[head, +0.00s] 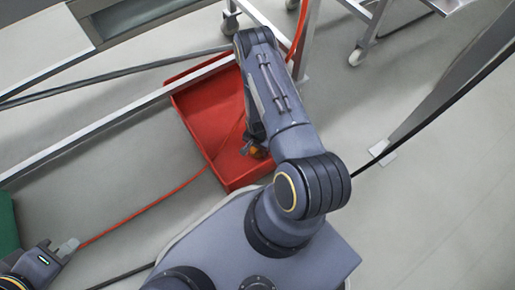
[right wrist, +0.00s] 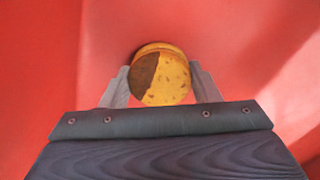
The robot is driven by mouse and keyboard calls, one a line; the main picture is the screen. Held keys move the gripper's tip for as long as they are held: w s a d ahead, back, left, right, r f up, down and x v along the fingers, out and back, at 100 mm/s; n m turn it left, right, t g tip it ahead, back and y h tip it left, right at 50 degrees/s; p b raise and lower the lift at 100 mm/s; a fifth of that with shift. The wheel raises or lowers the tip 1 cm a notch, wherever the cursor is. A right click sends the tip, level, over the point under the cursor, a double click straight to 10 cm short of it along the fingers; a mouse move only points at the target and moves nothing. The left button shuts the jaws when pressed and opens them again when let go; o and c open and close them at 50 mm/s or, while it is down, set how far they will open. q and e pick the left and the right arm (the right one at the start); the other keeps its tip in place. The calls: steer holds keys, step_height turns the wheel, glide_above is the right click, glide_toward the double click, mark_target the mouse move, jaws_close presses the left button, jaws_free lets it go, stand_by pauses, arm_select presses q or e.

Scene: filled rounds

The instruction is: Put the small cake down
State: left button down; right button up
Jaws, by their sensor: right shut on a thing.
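The small cake (right wrist: 160,76) is round, yellow-orange with a dark brown patch, and shows between the fingers in the right wrist view. My right gripper (right wrist: 162,88) is shut on it, one finger on each side. Red surface surrounds them in that view. In the head view my right arm reaches down into a red crate (head: 195,107), and a small part of the cake (head: 257,153) shows beside the arm inside the crate. Whether the cake touches the crate's floor I cannot tell. My left gripper (head: 68,248) is at the lower left, away from the crate; its finger gap is unclear.
The red crate lies on the grey floor beside a metal frame (head: 120,112). A red cable (head: 150,207) runs along the floor to the crate's left. A wheeled metal stand (head: 365,45) is at the top right. A green thing (head: 8,228) shows at the left edge.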

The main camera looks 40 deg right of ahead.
steer(key=shift+f, duration=0.25)
steer(key=o, duration=0.7)
steer(key=shift+r, duration=0.15)
steer(key=w+a+r+n+t+y+p, duration=0.1)
steer(key=w+a+r+n+t+p, duration=0.15)
steer(key=r, duration=1.85)
steer(key=w+a+r+n+t+y+p, duration=0.1)
steer(key=a+r+n+y+p, duration=0.15)
steer(key=r, duration=1.95)
steer(key=s+a+r+n+t, duration=0.1)
steer(key=s+a+r+n, duration=0.2)
steer(key=s+r, duration=0.3)
steer(key=s+a+r+n+t, duration=0.1)
steer(key=s+a+r+n, duration=0.2)
steer(key=s+r, duration=0.4)
steer(key=s+n, duration=0.1)
steer(key=s, duration=0.2)
steer(key=shift+a+r+p, duration=0.3)
steer(key=shift+a+p, duration=0.05)
steer(key=shift+a, duration=0.05)
